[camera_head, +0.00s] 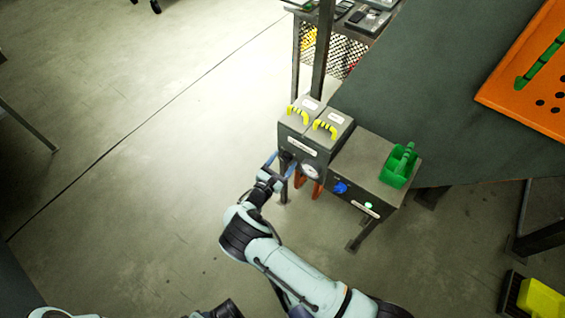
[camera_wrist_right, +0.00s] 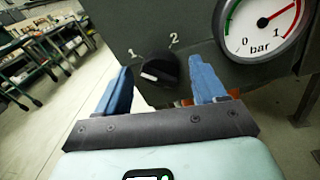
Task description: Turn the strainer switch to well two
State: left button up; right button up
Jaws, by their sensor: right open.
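The strainer switch (camera_wrist_right: 160,72) is a black rotary knob with a pale marker, on a dark grey panel in the right wrist view. The numbers 1 and 2 are printed above it, left and right. Its marker points to the left, on the side of the 1. My right gripper (camera_wrist_right: 163,88) is open, with one blue finger on each side of the knob; I cannot tell whether they touch it. In the head view the right gripper (camera_head: 279,167) is at the front of the grey machine (camera_head: 305,146), and the knob is mostly hidden. My left gripper is not clearly visible.
A pressure gauge (camera_wrist_right: 262,26) sits right of the knob. The machine has two yellow handles (camera_head: 298,115) on top. Beside it is a box with a blue knob (camera_head: 340,187), a lit green button (camera_head: 368,205) and a green scoop (camera_head: 399,165). Open floor lies left.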

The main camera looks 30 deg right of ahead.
jog(key=c, duration=1)
jog(key=shift+c, duration=0.2)
pick_arm(q)
jog(key=shift+w, duration=0.1)
pick_arm(e)
jog(key=shift+m, duration=0.3)
jog(key=m, duration=0.3)
jog(key=shift+f+m, duration=0.1)
jog(key=shift+m, duration=0.3)
pick_arm(q)
jog(key=shift+w+r, duration=0.5)
pick_arm(e)
jog(key=shift+f+m+g+h, duration=0.1)
jog(key=shift+m+g+h, duration=0.2)
jog(key=shift+m, duration=3.3)
jog(key=shift+f+m+g+h, duration=0.1)
jog(key=shift+m+h, duration=0.3)
jog(key=shift+m, duration=3.2)
